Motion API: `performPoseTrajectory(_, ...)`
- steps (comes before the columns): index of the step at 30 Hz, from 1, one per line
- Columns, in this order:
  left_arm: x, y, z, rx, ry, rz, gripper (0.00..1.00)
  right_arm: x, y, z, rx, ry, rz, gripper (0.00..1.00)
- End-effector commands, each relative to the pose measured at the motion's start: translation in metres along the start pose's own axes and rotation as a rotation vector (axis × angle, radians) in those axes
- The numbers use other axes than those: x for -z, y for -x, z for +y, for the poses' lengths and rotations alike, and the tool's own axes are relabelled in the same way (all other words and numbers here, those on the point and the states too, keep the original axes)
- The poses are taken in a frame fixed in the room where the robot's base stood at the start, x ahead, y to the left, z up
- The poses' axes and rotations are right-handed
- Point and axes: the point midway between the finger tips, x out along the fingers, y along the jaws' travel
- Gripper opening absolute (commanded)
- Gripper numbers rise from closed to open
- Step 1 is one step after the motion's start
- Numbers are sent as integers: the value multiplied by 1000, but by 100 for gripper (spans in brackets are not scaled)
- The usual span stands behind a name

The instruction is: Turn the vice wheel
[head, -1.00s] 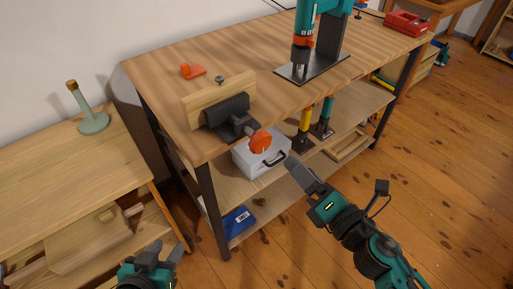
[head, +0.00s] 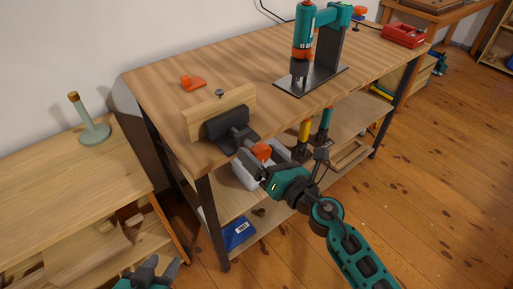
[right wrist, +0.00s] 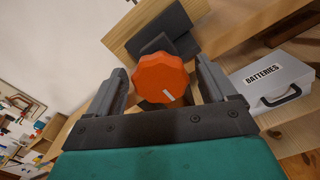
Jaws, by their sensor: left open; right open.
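The vice (head: 230,126) is dark grey and sits at the near left corner of the workbench, against a wooden board. Its orange wheel (head: 262,152) faces the front of the bench. In the right wrist view the wheel (right wrist: 160,78) is a many-sided orange knob with a pale mark, lying between the fingers. My right gripper (right wrist: 162,88) is open, one finger on each side of the wheel with gaps visible. In the head view my right gripper (head: 250,163) partly covers the wheel. My left gripper (head: 164,266) is open and empty, low at the bottom left, away from the vice.
The workbench (head: 180,72) carries a drill press (head: 303,45), an orange item (head: 192,83) and a red box (head: 404,35). A grey case marked BATTERIES (right wrist: 270,78) stands on the shelf below the vice. A lower wooden table (head: 60,180) stands at left.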

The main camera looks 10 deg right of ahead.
Motion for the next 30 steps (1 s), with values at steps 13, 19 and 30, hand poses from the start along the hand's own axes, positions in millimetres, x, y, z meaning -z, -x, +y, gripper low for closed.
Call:
performPoseTrajectory(13,2,-1,3,-4,6,5,43,0,-20,0,0,0,0,84)
performPoseTrajectory(19,3,-1,4,-4,7,8,43,0,-19,0,0,-1,0,72)
performPoseTrajectory(30,4,-1,4,-5,7,9,43,0,-19,0,0,0,0,37)
